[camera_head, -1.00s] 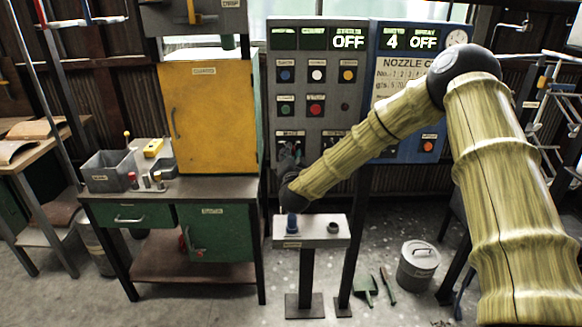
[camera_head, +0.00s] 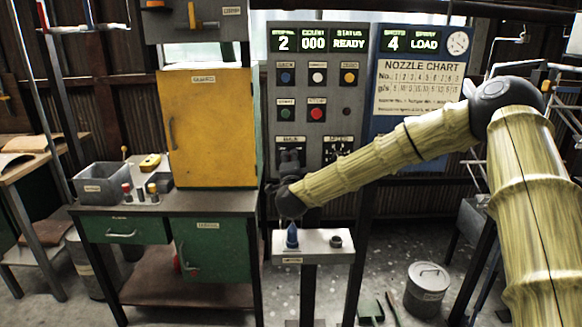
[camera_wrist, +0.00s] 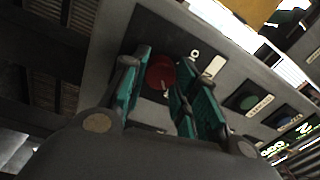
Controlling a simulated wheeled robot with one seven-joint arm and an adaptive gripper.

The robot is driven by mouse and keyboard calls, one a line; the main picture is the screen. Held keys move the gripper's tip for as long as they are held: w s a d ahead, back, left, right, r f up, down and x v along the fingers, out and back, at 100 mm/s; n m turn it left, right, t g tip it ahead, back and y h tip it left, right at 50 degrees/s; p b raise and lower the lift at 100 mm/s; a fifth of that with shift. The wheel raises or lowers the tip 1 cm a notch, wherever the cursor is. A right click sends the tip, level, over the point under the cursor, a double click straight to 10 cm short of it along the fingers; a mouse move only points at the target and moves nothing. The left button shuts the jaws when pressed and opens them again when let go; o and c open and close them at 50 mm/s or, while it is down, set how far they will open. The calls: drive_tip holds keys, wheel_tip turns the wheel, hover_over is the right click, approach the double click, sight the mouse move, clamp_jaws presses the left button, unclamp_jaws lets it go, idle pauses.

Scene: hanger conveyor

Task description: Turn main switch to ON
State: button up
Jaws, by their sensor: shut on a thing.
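The main switch is a red round knob (camera_wrist: 160,73) on the grey control panel (camera_head: 348,185). In the wrist view it sits between the teal finger pads of my gripper (camera_wrist: 168,72), which is shut on it. A small white mark shows at its edge. In the head view my gripper (camera_head: 289,160) is at the panel's lower left, under a small label, and hides the switch. The panel's display (camera_head: 318,41) is lit and reads 2, 000 and READY.
The blue panel (camera_head: 384,45) to the right reads 4 and LOAD. A yellow cabinet (camera_head: 208,125) stands on the bench at left. A lidded bin (camera_head: 427,290) is on the floor.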

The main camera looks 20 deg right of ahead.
drive_tip(key=shift+f, duration=0.15)
drive_tip(key=o, duration=1)
drive_tip(key=shift+o, duration=0.2)
drive_tip(key=v, duration=1.2)
drive_tip(key=shift+d, duration=0.1)
